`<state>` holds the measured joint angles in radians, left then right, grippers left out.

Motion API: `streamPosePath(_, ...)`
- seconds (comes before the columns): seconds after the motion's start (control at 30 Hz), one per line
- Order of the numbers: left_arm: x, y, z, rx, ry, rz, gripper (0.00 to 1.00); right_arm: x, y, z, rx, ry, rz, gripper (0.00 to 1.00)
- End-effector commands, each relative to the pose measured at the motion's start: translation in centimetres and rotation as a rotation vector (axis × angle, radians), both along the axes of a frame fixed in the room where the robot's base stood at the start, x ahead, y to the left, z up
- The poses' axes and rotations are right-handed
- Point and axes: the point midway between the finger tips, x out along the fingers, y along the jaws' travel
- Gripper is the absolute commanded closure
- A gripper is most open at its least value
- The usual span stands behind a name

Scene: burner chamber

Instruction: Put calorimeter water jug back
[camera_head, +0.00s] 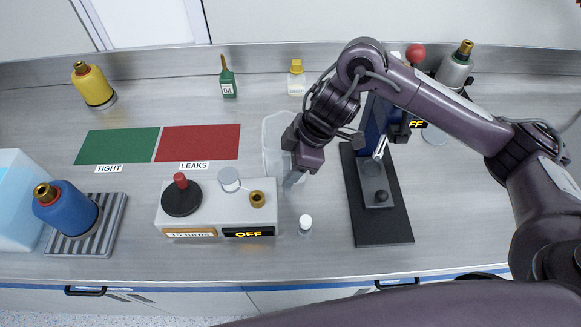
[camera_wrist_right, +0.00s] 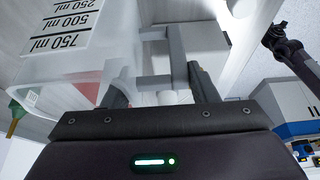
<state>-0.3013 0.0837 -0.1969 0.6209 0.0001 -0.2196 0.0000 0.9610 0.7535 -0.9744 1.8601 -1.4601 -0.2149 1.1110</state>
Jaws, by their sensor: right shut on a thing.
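The water jug (camera_head: 273,140) is a clear plastic jug beside my right gripper, over the back middle of the bench and to the right of the red mat. In the right wrist view the jug (camera_wrist_right: 85,55) fills the upper left, with black marks up to 750 ml. My right gripper (camera_head: 292,181) is shut on the jug's handle (camera_wrist_right: 155,84). The gripper hides part of the jug in the head view. I cannot tell whether the jug touches the bench. My left gripper is not in view.
A grey control box (camera_head: 205,222) with an OFF display stands in front of the jug, beside a small white-capped vial (camera_head: 305,224). A black-based stand (camera_head: 387,228) is to the right. Green (camera_head: 115,147) and red (camera_head: 210,142) mats lie left.

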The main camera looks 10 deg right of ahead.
Motion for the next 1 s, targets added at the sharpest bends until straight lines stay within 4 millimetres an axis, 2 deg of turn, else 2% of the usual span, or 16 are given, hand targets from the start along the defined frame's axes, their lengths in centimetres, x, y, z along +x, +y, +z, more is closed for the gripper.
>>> streamPosePath(0.1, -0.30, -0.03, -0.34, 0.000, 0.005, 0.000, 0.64, -0.03, 0.07, -1.33, 0.002, 0.001, -0.001, 0.97)
streamPosePath(0.5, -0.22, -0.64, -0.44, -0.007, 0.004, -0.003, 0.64, 0.00, -0.01, -1.80, 0.000, -0.001, -0.001, 0.97)
streamPosePath(0.53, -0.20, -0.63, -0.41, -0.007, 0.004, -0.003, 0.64, -0.01, -0.01, -1.78, -0.001, 0.000, -0.001, 0.44)
streamPosePath(0.7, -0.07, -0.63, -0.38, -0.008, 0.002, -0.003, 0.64, -0.01, -0.01, -1.75, -0.001, 0.001, -0.001, 0.25)
streamPosePath(1.0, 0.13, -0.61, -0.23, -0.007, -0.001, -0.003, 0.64, 0.02, -0.01, -1.43, 0.000, -0.001, 0.000, 0.25)
